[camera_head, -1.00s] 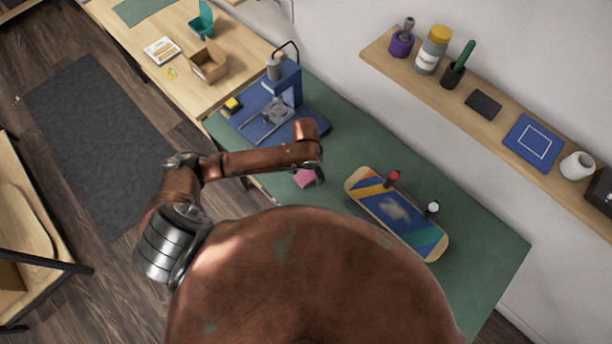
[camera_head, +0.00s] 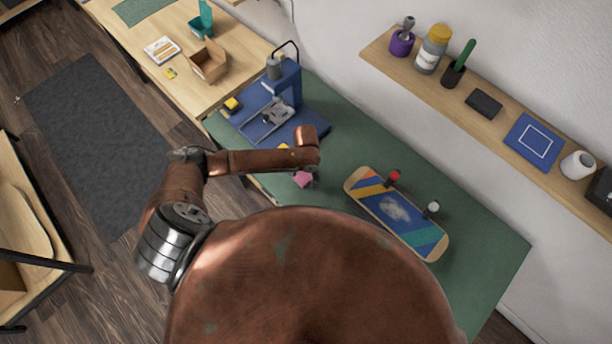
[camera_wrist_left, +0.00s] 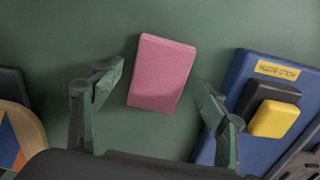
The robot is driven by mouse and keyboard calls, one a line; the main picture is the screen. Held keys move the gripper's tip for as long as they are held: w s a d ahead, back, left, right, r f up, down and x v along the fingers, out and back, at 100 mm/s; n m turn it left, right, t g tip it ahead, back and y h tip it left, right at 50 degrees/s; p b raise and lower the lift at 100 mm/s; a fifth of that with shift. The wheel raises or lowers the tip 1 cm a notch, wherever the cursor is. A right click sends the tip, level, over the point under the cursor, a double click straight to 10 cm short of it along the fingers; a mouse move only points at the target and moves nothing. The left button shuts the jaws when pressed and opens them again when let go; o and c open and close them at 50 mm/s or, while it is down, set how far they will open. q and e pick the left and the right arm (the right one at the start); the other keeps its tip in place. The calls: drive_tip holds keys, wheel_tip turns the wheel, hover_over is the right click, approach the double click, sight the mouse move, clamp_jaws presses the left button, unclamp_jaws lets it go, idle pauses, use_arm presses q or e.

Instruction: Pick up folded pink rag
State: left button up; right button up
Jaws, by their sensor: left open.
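The folded pink rag (camera_wrist_left: 161,73) lies flat on the green mat, a small thick rectangle in the left wrist view. In the head view the rag (camera_head: 303,179) shows in part just below the end of my left arm. My left gripper (camera_wrist_left: 155,95) is open, with one finger on each side of the rag's lower part and a gap of green mat on both sides. The left gripper's fingers are mostly hidden under the wrist in the head view. My right gripper is not in view.
A blue press machine (camera_head: 287,88) stands left of the rag; its blue base (camera_wrist_left: 235,110) with a yellow block (camera_wrist_left: 273,119) is close to the right finger. A skateboard deck (camera_head: 397,212) lies to the right. A wall shelf (camera_head: 480,118) holds several items.

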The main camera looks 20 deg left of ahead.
use_arm(q)
drive_tip(key=shift+c, duration=0.5)
drive_tip(key=c, duration=0.9)
drive_tip(key=shift+r, duration=0.1)
drive_tip(key=shift+r, duration=0.55)
drive_tip(key=s+d+r, duration=0.2)
drive_tip(key=s+r, duration=0.2)
drive_tip(key=s+d+r, duration=0.3)
drive_tip(key=r, duration=0.1)
drive_tip(key=s+d+r+p, duration=0.1)
drive_tip(key=s+d+r, duration=0.2)
drive_tip(key=s, duration=0.1)
drive_tip(key=shift+s+r, duration=0.3)
drive_tip(key=shift+r, duration=0.1)
